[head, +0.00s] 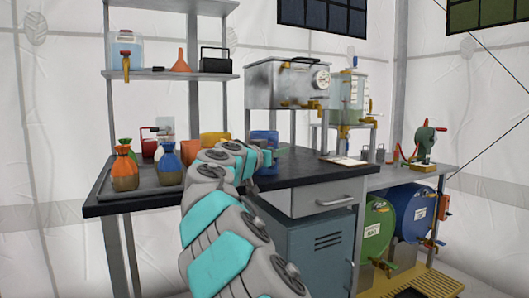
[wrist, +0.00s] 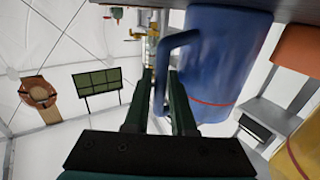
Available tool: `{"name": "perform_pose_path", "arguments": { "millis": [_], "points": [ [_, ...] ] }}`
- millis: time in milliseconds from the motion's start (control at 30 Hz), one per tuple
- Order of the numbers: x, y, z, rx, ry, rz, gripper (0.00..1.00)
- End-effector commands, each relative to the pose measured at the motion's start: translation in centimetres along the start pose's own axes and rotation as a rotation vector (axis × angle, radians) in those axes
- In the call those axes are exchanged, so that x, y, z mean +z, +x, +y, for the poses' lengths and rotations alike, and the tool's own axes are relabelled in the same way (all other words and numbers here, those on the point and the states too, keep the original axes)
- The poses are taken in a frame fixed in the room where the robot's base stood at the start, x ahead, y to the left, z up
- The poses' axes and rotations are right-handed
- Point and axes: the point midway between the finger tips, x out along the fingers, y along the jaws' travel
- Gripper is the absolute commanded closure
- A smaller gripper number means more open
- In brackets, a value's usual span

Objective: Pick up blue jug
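The blue jug (head: 264,138) stands on the dark tabletop, partly hidden behind my arm in the head view. In the wrist view, which looks upside down, the blue jug (wrist: 222,65) is large, with a thin red line around it. Its handle faces my gripper (wrist: 163,78). The two dark fingers are close together with the handle between them, and they appear shut on it. The jug's base looks to be against the tabletop.
An orange vessel (head: 214,138) stands close left of the jug. A grey tray (head: 147,191) holds several tied sacks at the left. A metal tank (head: 288,85) stands behind, to the right. A clipboard (head: 343,161) lies on the right of the tabletop (head: 300,166).

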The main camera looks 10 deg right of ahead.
Motion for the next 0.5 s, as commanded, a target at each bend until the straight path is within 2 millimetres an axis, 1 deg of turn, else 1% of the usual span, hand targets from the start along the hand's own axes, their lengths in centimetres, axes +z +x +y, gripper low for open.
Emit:
{"name": "perform_pose_path", "arguments": {
  "millis": [33, 133, 367, 400, 500],
  "points": [
    [0.1, 0.8, 0.0, 0.001, -0.001, -0.003, 0.77],
    [0.1, 1.8, 0.0, 0.001, -0.001, -0.003, 0.77],
    [0.0, 2.0, 0.0, 0.001, -0.001, 0.001, 0.77],
    [0.0, 2.0, 0.0, 0.001, -0.001, 0.000, 0.78],
    [0.0, 2.0, 0.0, 0.000, -0.001, 0.000, 0.89]
  ]
}}
